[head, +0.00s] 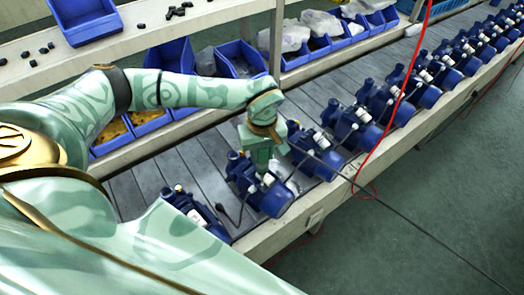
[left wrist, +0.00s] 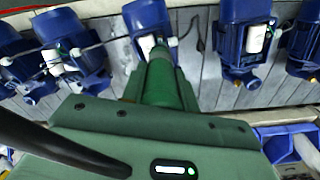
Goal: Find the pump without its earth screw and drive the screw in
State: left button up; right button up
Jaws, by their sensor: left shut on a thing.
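Several blue pumps stand in a row on the grey slatted line. My left gripper (head: 264,138) is shut on a green tool with a round barrel (left wrist: 165,85) and a small lit panel. It is over one pump (head: 268,196), which is partly hidden by the tool and arm. In the left wrist view the barrel points at this pump (left wrist: 148,18); whether its tip touches cannot be told. Neighbouring pumps are on one side (head: 195,212) and the other (head: 314,155). The earth screws are too small to make out. My right gripper is not in view.
A dark cable (head: 405,233) runs from near the tool to the lower right. A red cable (head: 412,70) hangs over the line. Blue bins (head: 240,58) stand behind the line. A shelf with small black parts (head: 178,11) is above.

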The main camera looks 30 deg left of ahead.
pick_arm(q)
jog(key=shift+f, duration=0.1)
dwell(0.4)
jog(key=shift+f+b, duration=0.4)
jog(key=shift+f, duration=0.15)
dwell(0.4)
jog(key=shift+f, duration=0.2)
dwell(0.7)
jog(key=shift+p, duration=0.3)
dwell(0.6)
jog(key=shift+f, duration=0.25)
dwell(1.2)
notch_tip(320, 180, up, 6)
jog(key=p, duration=0.6)
dwell(0.3)
